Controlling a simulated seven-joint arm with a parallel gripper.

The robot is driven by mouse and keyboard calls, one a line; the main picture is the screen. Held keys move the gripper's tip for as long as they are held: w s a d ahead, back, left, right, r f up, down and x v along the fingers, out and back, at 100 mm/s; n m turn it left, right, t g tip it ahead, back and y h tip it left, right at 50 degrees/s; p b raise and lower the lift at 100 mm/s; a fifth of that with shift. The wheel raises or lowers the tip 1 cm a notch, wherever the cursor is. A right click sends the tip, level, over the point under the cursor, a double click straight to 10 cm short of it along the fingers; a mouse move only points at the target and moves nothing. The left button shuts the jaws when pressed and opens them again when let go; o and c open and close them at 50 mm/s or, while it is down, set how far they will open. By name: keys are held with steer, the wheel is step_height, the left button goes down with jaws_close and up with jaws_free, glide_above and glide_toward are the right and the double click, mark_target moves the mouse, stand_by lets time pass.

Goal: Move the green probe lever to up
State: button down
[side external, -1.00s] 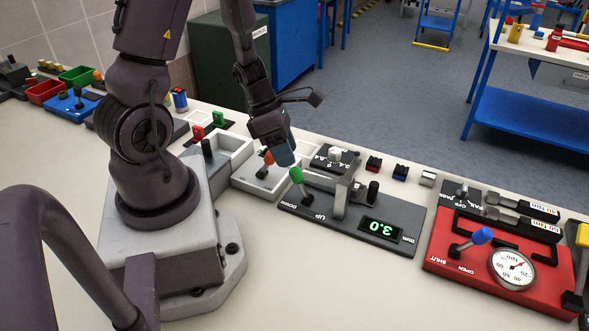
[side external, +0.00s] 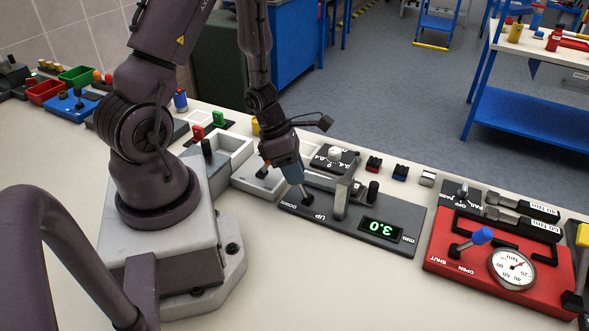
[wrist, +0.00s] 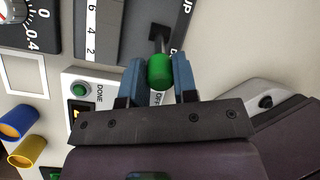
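The green probe lever's round knob (wrist: 160,70) sits between my gripper's two blue fingers in the wrist view, with a finger against each side. Its dark stem (wrist: 158,38) runs to the grey gauge base. In the side view my gripper (side external: 295,178) reaches down over the lever at the DOWN end of the base (side external: 340,222) and hides the knob. The lever leans toward DOWN, away from the UP mark. The fingers are closed to about the knob's width. The gauge display (side external: 381,228) reads 3.0.
A red panel (side external: 450,262) with a blue-knobbed lever and a dial lies to the right. The bench in front of the gauge is clear.

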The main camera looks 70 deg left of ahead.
steer(key=shift+w+d+r, duration=0.1)
steer(key=shift+w+d+r+g+y, duration=0.3)
steer(key=shift+w+d+g+y, duration=0.45)
steer(key=shift+g+y, duration=0.35)
steer(key=shift+w+d+f+g+y, duration=0.1)
steer(key=shift+w+d+g+y, duration=0.35)
steer(key=shift+g+y, duration=0.25)
steer(key=shift+w+d+g+y, duration=0.45)
steer(key=shift+g+y, duration=0.15)
steer(key=shift+g, duration=0.1)
steer(key=c, duration=0.9)
jaws_free()
steer(key=r, duration=0.4)
steer(key=w+d+r, duration=0.1)
steer(key=r, duration=0.3)
steer(key=w+r, duration=0.1)
steer(key=r, duration=0.3)
steer(key=shift+d+r, duration=0.3)
steer(key=shift+r, duration=0.05)
